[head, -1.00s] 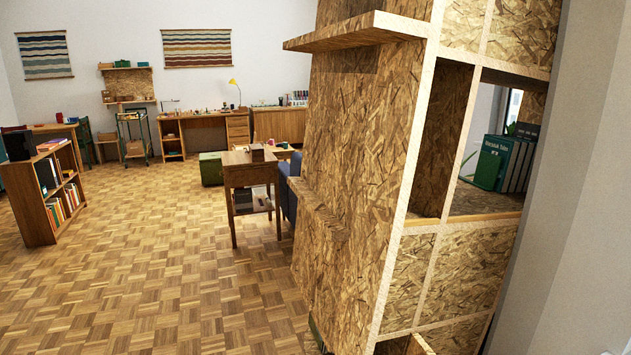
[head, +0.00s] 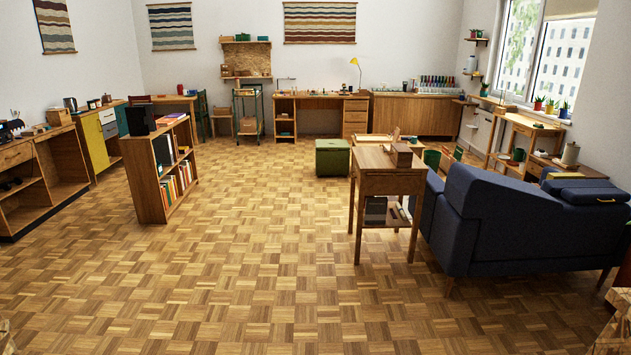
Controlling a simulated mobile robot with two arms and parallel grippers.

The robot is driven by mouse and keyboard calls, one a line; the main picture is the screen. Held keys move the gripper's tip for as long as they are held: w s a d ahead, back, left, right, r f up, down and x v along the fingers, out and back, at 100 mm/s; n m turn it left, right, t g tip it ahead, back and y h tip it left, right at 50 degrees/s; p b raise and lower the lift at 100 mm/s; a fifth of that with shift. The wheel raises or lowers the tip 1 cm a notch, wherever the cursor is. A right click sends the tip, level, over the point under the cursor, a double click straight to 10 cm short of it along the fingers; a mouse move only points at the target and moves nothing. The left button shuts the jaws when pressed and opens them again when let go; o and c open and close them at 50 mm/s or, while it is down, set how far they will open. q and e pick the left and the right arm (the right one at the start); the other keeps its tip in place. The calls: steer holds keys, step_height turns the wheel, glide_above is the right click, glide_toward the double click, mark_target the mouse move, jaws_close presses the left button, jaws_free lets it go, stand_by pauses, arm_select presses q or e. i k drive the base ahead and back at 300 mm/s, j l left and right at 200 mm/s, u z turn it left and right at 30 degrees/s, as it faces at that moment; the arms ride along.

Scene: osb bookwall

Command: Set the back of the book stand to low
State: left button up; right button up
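I cannot make out a book stand for certain from this distance. A small brown wooden object (head: 401,155) with an upright part sits on top of the wooden side table (head: 385,182), right of the middle; its kind is not clear. A dark upright object (head: 140,117) stands on the low bookcase (head: 147,181) at the left, also too unclear to name.
A wide stretch of parquet floor (head: 255,245) is clear ahead. A dark blue sofa (head: 475,230) stands at the right, beside the side table. A green pouf (head: 333,158) stands beyond. Desks and cabinets line the far wall, with a wooden workbench (head: 35,180) at the left.

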mark_target(397, 130)
steer(key=i+z, duration=0.15)
steer(key=i, duration=0.45)
steer(key=i+z, duration=0.2)
steer(key=i, duration=0.4)
steer(key=i+j+z, duration=0.15)
steer(key=i, duration=0.45)
steer(key=i+j+z, duration=0.2)
steer(key=i, duration=0.4)
